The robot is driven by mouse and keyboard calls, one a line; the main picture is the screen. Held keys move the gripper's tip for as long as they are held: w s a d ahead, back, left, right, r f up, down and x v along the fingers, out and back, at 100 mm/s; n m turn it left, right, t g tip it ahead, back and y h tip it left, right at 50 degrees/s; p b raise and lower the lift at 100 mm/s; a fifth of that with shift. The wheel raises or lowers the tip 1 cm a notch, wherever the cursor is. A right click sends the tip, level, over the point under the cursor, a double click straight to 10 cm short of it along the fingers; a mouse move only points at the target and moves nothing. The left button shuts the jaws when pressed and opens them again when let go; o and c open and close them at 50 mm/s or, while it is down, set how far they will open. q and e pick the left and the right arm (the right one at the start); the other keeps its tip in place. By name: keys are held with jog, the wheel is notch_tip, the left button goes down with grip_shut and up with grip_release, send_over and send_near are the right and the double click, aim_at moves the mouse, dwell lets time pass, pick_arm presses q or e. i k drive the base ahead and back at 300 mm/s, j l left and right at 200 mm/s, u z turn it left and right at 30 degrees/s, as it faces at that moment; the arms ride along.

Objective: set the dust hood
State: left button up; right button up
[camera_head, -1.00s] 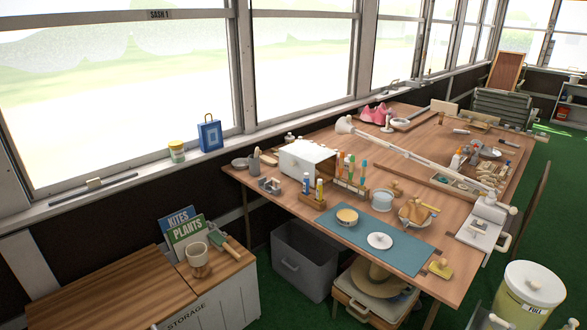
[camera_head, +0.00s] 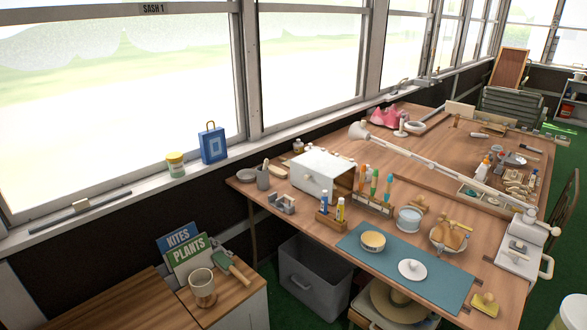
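A white box-shaped cover (camera_head: 318,172), which looks like the dust hood, lies on the left part of the wooden workbench (camera_head: 440,215). A round knob is on its near face and a brown opening faces right. A teal mat (camera_head: 440,283) lies near the front edge, carrying a yellowish bowl (camera_head: 373,241) and a white lid-like disc with a knob (camera_head: 412,269). Neither of my grippers is in view.
A bottle rack (camera_head: 331,219) and a tool rack (camera_head: 372,205) stand close to the cover. A long white jointed lamp arm (camera_head: 430,160) crosses the bench. A grey bin (camera_head: 315,278) and a storage cabinet (camera_head: 235,290) stand below at left.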

aim_at(314, 171)
jog(key=i+j+z, duration=0.3)
jog(key=z, duration=0.15)
jog(key=i+j+z, duration=0.45)
jog(key=k, duration=0.1)
